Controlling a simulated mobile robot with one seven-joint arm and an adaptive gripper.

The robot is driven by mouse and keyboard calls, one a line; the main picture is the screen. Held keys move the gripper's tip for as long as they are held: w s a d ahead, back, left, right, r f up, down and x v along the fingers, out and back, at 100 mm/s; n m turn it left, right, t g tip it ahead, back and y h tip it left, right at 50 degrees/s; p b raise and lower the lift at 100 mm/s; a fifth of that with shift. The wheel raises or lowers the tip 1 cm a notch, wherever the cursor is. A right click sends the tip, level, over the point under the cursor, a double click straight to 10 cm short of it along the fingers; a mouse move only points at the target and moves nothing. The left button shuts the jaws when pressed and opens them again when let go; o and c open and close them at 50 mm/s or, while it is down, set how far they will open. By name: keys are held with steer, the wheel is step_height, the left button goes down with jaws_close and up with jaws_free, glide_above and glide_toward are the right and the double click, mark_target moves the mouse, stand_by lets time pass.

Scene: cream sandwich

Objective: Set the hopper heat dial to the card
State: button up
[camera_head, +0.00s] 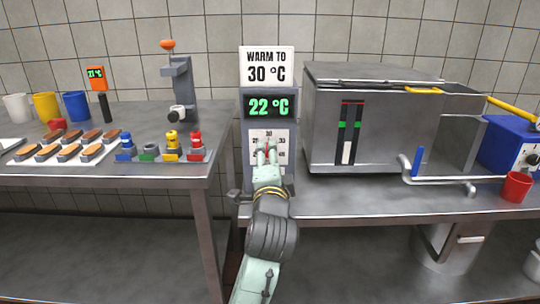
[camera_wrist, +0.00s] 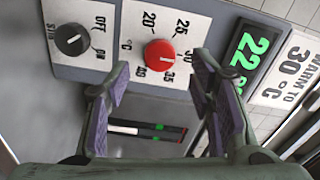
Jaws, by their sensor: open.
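The card (camera_head: 266,66) above the display reads WARM TO 30 °C; it also shows in the wrist view (camera_wrist: 297,70). The green display (camera_head: 270,106) reads 22 °C. In the wrist view the red heat dial (camera_wrist: 160,53) sits on a white scale plate with several numbers around it. Its exact setting is too small to tell. My gripper (camera_head: 267,149) is in front of this panel and partly covers the dial in the head view. In the wrist view my gripper (camera_wrist: 160,76) is open, its two fingers apart and empty, the dial showing beyond the gap between them.
A black off/on knob (camera_wrist: 72,39) sits beside the dial plate. A steel hopper box (camera_head: 400,120) stands right of the panel, with a red cup (camera_head: 516,186) further right.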

steer(key=s, duration=0.3)
steer(key=shift+s, duration=0.4)
